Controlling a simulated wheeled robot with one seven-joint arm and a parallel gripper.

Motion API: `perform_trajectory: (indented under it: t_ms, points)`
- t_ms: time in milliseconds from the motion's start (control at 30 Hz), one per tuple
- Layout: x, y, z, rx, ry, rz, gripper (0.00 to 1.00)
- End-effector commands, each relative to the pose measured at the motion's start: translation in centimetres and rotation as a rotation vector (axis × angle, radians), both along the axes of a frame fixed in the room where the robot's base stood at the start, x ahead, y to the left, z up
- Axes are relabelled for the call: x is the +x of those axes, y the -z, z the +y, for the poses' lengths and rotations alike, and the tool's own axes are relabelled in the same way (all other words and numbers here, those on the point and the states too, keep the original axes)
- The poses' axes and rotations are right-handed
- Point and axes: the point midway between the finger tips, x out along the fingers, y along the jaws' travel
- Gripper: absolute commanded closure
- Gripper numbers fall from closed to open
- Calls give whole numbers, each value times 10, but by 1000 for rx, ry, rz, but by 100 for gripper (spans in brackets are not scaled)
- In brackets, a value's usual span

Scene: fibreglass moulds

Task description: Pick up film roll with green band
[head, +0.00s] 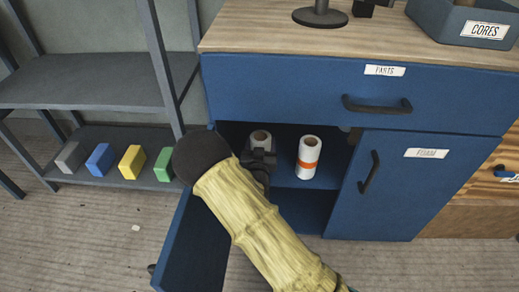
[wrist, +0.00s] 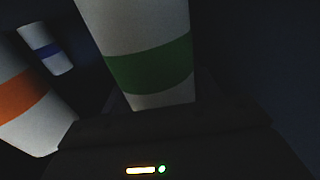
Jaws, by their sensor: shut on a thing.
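The film roll with the green band (wrist: 150,75) is a white cylinder, large in the middle of the wrist view and close above my gripper (wrist: 165,108). In the head view my gripper (head: 260,160) reaches into the blue cabinet's open compartment, and the top of a white roll (head: 261,138) shows just behind it. My gripper is shut on the green-banded roll. The fingertips are dark and hard to make out. In the head view the roll's band is hidden behind the gripper.
A film roll with an orange band (head: 309,158) stands close to the right; in the wrist view it (wrist: 25,100) is at the left. A blue-banded roll (wrist: 45,50) stands farther off. The open cabinet door (head: 195,245) hangs at left. A shelf (head: 100,150) holds coloured blocks.

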Motion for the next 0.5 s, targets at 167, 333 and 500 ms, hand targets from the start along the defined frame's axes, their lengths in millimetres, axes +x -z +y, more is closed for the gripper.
perform_trajectory:
  t_ms: [167, 333, 500]
  points:
    - [0, -22, 2, 4, -2, -4, 75]
    - [0, -55, 3, 6, -3, -5, 75]
    - [0, -85, 3, 4, -4, -4, 75]
